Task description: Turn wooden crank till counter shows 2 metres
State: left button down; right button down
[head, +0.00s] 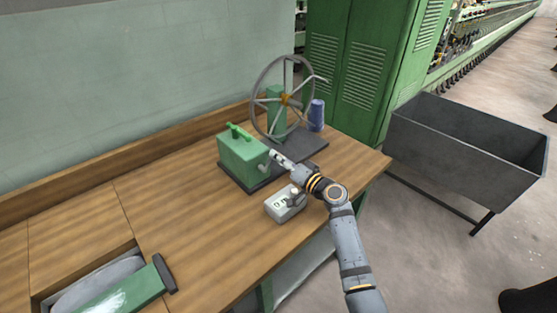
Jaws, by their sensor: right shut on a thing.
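A green box (243,158) with a handle on top stands on a dark base on the wooden table. My right gripper (274,156) is at the right side of this box, shut on what looks like the crank. The gripper hides most of the crank, so its wood and angle are unclear. A small grey counter (286,204) with a pale display sits in front of the box, below my right wrist; its digits are too small to read surely. A large spoked wheel (283,98) stands behind on a green post. My left gripper is not in view.
A blue cup-like thing (316,115) stands right of the wheel. A green and grey device (118,288) lies at the table's lower left. A dark metal bin (460,142) stands right of the table (190,226), whose middle is clear.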

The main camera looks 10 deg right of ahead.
jog(key=shift+f, duration=0.1)
jog(key=c, duration=1.2)
grip_release()
jog(key=v, duration=1.2)
